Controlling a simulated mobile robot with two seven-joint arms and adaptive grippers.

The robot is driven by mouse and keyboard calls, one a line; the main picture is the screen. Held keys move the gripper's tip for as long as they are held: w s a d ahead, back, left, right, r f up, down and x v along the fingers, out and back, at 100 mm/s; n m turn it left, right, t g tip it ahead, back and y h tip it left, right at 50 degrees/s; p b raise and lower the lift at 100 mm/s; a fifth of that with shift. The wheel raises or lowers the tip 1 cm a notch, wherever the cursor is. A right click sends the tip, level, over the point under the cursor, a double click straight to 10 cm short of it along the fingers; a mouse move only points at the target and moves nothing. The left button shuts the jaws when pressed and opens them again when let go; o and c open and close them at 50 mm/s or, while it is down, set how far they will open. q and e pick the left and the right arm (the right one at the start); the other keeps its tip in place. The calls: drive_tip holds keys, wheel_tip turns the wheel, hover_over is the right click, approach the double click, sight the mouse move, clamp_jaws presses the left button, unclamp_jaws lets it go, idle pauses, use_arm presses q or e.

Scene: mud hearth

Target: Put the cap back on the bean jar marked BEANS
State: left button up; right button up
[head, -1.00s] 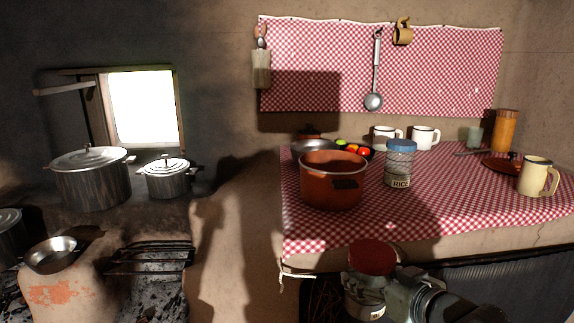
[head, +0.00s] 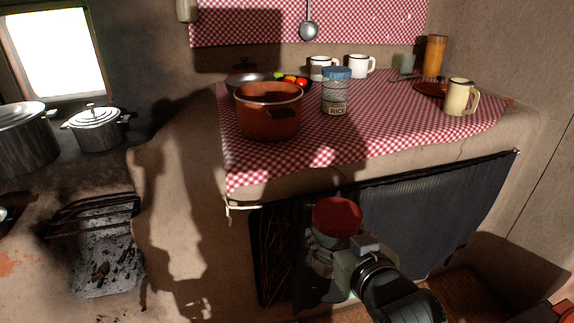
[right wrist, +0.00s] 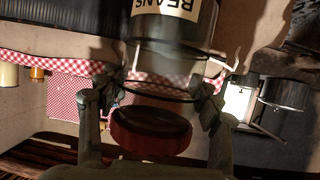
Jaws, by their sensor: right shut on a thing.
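The glass bean jar (right wrist: 172,32), its label reading BEANS upside down in the right wrist view, also shows in the head view (head: 322,262). It is in front of the counter's dark curtain, with no support visible under it. The red cap (head: 338,216) is at the jar's top end; in the right wrist view the cap (right wrist: 150,132) is on the palm side of the jar's mouth. My left gripper is out of view.
The counter's checkered cloth (head: 385,125) holds a red pot (head: 268,118), a blue-capped RICE jar (head: 335,95), several mugs and an orange canister (head: 434,55). The cloth's front right is clear. A stove grate (head: 95,212) and lidded pots stand left.

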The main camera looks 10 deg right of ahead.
drive_tip(key=s+a+r+n+g+y, duration=0.1)
drive_tip(key=s+a+n+g+y, duration=0.1)
drive_tip(key=a+n+y, duration=0.6)
drive_tip(key=a+g, duration=0.1)
drive_tip(key=a, duration=0.4)
drive_tip(key=shift+a+y, duration=0.3)
drive_tip(key=shift+y, duration=0.1)
drive_tip(key=shift+r, duration=0.1)
